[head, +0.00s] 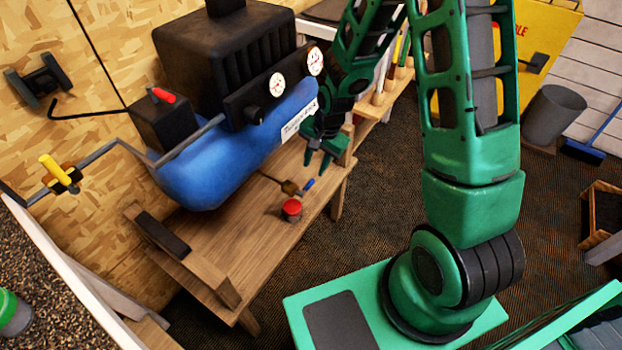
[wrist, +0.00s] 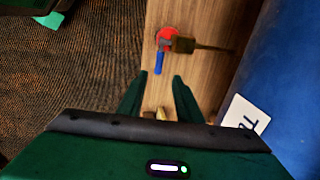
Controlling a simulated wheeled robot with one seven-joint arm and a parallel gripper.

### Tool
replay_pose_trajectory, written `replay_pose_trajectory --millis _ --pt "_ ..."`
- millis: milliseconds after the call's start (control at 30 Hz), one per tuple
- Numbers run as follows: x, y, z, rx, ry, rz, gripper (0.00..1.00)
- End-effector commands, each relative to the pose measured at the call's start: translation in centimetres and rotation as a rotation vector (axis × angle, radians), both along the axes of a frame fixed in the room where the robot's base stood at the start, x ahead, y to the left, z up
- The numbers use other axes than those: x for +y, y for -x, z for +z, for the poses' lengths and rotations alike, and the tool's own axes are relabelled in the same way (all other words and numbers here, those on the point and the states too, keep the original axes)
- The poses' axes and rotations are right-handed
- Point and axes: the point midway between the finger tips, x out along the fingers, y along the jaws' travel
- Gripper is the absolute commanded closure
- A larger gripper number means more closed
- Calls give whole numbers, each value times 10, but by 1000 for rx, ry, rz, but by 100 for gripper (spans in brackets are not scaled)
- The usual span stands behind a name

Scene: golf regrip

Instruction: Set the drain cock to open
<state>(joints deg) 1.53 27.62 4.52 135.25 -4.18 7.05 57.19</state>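The drain cock is a small brass valve (head: 290,187) on a thin pipe below the blue tank (head: 215,165). Its blue lever (head: 308,184) points across the line of the pipe, toward my gripper. In the wrist view the brass body (wrist: 184,44) lies sideways, and the blue lever (wrist: 158,63) stands roughly at right angles to it. My gripper (head: 316,163) is above the bench, close to the lever. In the wrist view its fingers (wrist: 158,84) are apart with nothing between them, and the lever is just beyond the tips. No contact shows.
A red-topped can (head: 292,209) stands on the wooden bench (head: 240,240) under the valve, partly behind it in the wrist view. The tank is close beside the gripper. A yellow-handled valve (head: 58,173) is on the wall pipe. Carpet is clear before the bench.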

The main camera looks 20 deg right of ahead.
Motion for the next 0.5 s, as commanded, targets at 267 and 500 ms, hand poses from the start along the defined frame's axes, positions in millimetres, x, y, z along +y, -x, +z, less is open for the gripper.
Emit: replay_pose_trajectory --millis 267,500 --pt "5 -5 -43 4 1 0 68" --pt "7 -10 -71 3 1 0 68"
